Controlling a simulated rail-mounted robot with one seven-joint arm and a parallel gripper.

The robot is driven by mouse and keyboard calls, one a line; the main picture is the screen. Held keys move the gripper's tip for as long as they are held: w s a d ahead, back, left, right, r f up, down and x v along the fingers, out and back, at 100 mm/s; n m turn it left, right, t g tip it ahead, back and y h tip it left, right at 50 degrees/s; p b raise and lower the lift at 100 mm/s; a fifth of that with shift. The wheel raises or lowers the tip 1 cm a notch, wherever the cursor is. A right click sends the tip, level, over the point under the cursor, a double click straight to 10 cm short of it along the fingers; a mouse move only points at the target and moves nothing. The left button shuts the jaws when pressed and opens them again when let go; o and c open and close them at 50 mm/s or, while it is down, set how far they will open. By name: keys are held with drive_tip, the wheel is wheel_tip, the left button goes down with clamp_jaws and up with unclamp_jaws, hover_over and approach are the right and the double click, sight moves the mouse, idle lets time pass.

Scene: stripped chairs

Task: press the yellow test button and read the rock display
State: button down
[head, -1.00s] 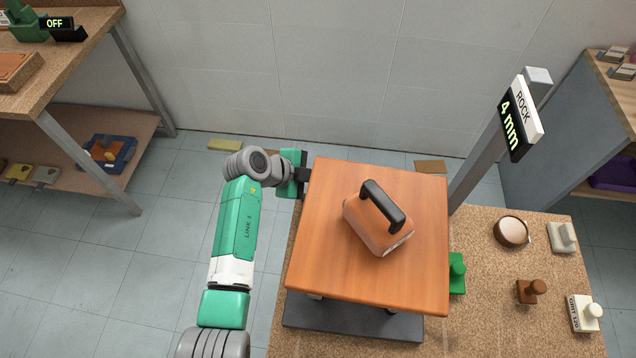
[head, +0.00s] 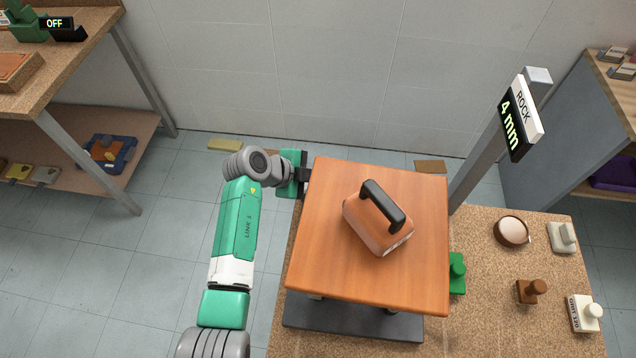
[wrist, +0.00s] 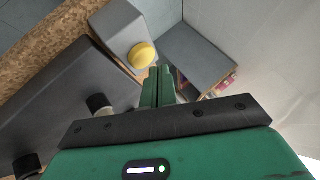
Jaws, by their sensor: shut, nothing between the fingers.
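The yellow test button (wrist: 142,55) is a round cap on a grey box (wrist: 122,30) in the wrist view. The chair seat seems to hide it in the head view. My gripper (wrist: 158,72) is shut and empty, its green fingertips right beside the button's lower right edge. I cannot tell whether they touch it. In the head view my gripper (head: 303,175) is at the seat's far left corner, its tips not visible. The rock display (head: 511,128) on a grey post (head: 484,160) is lit and reads "4 mm" under a "ROCK" label.
The orange-brown chair seat (head: 330,240) stands over a dark plate (head: 350,325), with a handled block (head: 378,225) on top. Dark-footed legs (wrist: 98,103) stand near my fingers. Stamps and a bowl (head: 511,232) sit on the right of the bench.

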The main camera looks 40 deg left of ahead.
drive_tip(key=shift+f+b, duration=0.4)
drive_tip(key=shift+b, duration=0.1)
drive_tip(key=shift+f+b, duration=0.45)
idle(0.5)
drive_tip(key=shift+r, duration=0.1)
drive_tip(key=shift+r+p, duration=0.55)
drive_tip(key=shift+r, duration=0.2)
drive_tip(key=shift+r+p, duration=1.7)
drive_tip(key=shift+r, duration=0.9)
